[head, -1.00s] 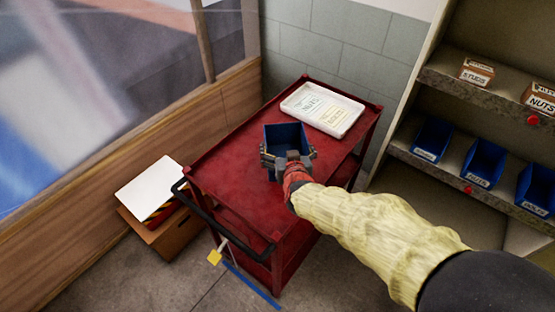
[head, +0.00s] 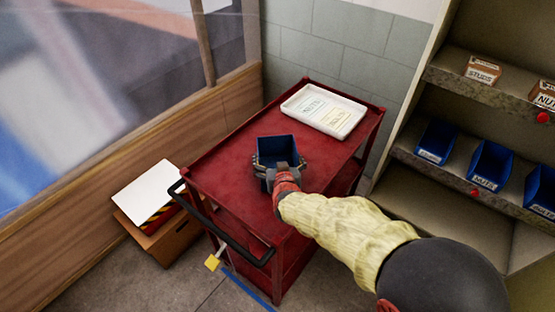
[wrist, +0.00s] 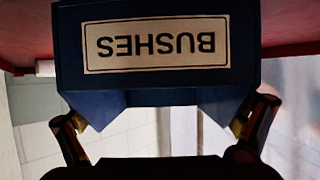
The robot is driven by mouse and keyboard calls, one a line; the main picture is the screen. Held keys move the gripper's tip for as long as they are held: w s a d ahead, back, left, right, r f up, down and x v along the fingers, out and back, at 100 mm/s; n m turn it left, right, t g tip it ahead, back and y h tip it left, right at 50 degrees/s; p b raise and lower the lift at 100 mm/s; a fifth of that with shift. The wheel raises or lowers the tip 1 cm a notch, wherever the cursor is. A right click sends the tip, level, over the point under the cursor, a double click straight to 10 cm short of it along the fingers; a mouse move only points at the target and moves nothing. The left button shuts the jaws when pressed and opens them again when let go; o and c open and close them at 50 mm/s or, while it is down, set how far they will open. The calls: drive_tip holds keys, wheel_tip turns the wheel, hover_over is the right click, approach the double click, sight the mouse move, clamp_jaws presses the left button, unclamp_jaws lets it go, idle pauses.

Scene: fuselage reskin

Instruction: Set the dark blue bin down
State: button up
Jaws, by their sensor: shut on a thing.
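The dark blue bin (head: 277,149) is over the middle of the red cart's top (head: 225,160) in the head view. My gripper (head: 279,168) is shut on it from the near side. In the wrist view the bin (wrist: 150,85) fills the upper middle, and its white label reads "BUSHES" upside down. The two fingers of my gripper (wrist: 162,128) show on either side of the bin's lower edge. Whether the bin's bottom touches the cart top is hidden.
A white tray (head: 293,103) with labelled sections lies at the cart's back. A black handle (head: 222,232) is at the cart's front left. Shelves at right hold blue bins (head: 490,165) and small boxes (head: 483,70). The cart top left of the bin is clear.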

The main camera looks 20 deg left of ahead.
drive_tip(key=shift+f, duration=0.15)
drive_tip(key=o, duration=1)
drive_tip(key=shift+c, duration=0.2)
drive_tip(key=shift+r, duration=0.2)
drive_tip(key=p+v, duration=0.4)
drive_tip(key=v, duration=0.8)
drive_tip(key=shift+a, duration=0.1)
